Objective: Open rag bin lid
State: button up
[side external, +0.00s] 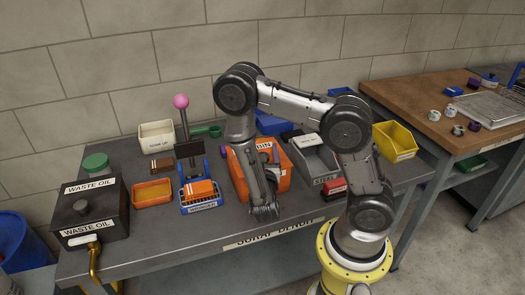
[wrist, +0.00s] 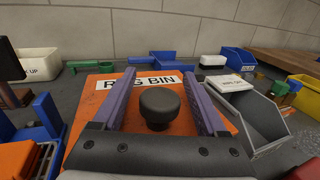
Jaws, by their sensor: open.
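The rag bin (side external: 281,182) is an orange box on the grey bench, partly hidden behind my arm in the side view. In the wrist view its orange lid (wrist: 185,122) carries a white "RAG BIN" label and a round black knob (wrist: 159,106). The lid lies flat and looks shut. My gripper (side external: 265,211) points down in front of the bin. In the wrist view my gripper's purple fingers (wrist: 159,100) are wide apart, one on each side of the knob. They appear not to touch it, and nothing is held.
A grey open bin (side external: 316,160) stands right of the rag bin, with a yellow bin (side external: 396,142) farther right. A blue holder with an orange block (side external: 201,195) is on the left. A black waste oil box (side external: 92,213) stands at the far left. The front bench edge is mostly clear.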

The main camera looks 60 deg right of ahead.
jog(key=shift+c, duration=0.2)
grip_shut()
dwell(1.3)
